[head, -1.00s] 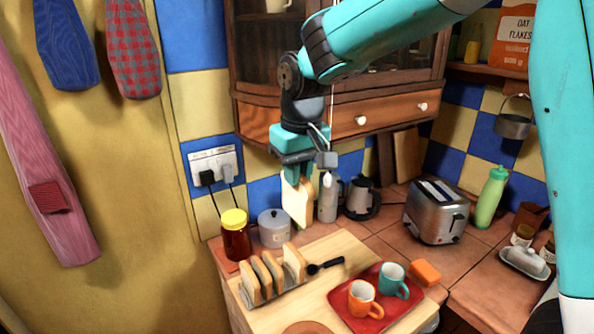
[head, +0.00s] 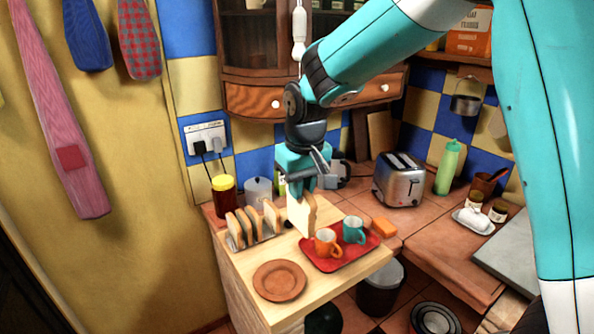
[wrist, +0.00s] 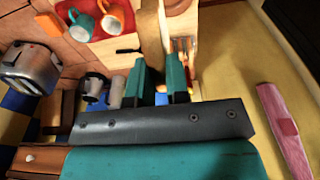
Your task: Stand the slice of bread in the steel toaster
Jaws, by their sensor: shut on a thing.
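My gripper (head: 300,188) is shut on a slice of bread (head: 302,214), which hangs upright below the fingers. The slice is above the wooden board, between the toast rack and the red tray; its exact height is hard to tell. In the wrist view the slice (wrist: 151,35) shows nearly edge-on beyond the teal fingers (wrist: 157,80). The steel toaster (head: 400,180) stands on the tiled counter to the right of and behind my gripper, its top slots facing up and looking empty. It also shows at the left of the wrist view (wrist: 30,66).
A toast rack (head: 254,241) with several slices stands left of the held slice. A red tray (head: 345,258) holds an orange mug (head: 327,243) and a teal mug (head: 353,230). An orange block (head: 384,228) lies before the toaster; a green bottle (head: 448,167) stands right of it.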

